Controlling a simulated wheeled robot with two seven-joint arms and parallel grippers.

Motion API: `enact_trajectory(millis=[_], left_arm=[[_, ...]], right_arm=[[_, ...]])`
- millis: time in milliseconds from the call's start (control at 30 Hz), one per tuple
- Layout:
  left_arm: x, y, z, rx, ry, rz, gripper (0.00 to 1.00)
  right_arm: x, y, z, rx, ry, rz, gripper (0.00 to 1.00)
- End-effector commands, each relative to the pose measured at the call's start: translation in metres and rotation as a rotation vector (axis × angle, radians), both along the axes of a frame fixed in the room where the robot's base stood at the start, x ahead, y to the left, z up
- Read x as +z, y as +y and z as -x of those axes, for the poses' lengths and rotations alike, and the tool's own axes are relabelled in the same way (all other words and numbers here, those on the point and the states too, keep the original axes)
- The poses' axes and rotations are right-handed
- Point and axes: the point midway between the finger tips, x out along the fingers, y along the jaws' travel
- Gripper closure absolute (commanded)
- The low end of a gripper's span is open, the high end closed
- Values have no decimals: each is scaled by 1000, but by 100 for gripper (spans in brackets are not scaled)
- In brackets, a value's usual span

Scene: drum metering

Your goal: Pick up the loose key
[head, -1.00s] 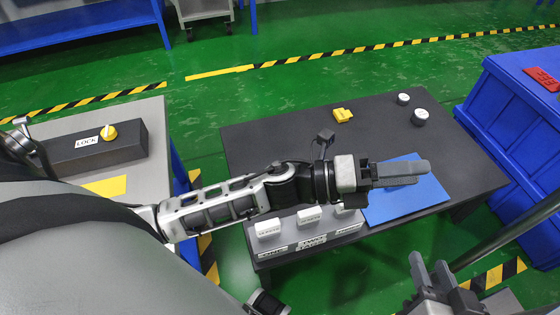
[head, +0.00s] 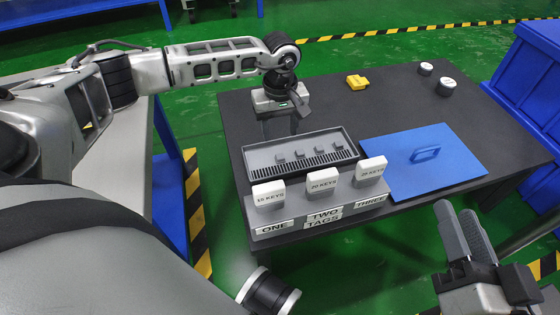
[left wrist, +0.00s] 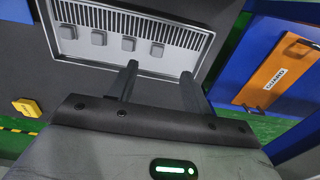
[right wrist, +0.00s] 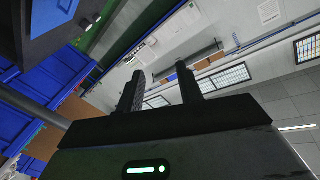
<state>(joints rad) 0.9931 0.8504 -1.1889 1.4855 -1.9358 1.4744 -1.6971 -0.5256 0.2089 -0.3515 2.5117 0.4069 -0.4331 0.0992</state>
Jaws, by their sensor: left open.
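I cannot make out a piece that is clearly a loose key. A grey tray (head: 347,149) on the dark table holds several small grey blocks and a row of thin dark slots or teeth. It also shows in the left wrist view (left wrist: 72,48). My left gripper (head: 279,127) points down at the tray's back left edge, open with nothing between its fingers (left wrist: 158,88). Its hand and wrist hide the table behind. My right gripper (head: 464,232) is open and empty at the front right, away from the table; its fingers are apart in the right wrist view (right wrist: 160,90).
A stand (head: 265,229) with white key-count blocks and labels ONE, TWO TAGS, THREE stands before the tray. A blue panel (head: 400,178) with a handle lies right of it. A small yellow object (head: 357,82) and two white-topped round pieces (head: 445,87) sit at the back.

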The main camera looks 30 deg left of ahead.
Motion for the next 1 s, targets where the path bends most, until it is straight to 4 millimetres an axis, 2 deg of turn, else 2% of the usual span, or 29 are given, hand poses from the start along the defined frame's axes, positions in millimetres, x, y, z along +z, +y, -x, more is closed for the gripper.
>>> enact_trajectory(millis=[33,133,433,700,833,1000], left_arm=[[-16,0,0,0,1,0,51],[-33,-1,0,0,1,2,51],[-55,-2,0,0,0,3,51],[-93,-4,0,1,0,4,51],[-98,-4,0,1,-1,3,51],[-97,-4,0,1,-1,3,51]], right_arm=[[4,-2,-6,-8,-74,24,64],[16,-4,-12,-25,-178,53,64],[36,-7,-18,-50,-345,95,64],[73,-8,-16,-84,-683,170,64],[81,-8,-14,-91,-744,181,64],[83,-8,-13,-91,-747,182,64]])
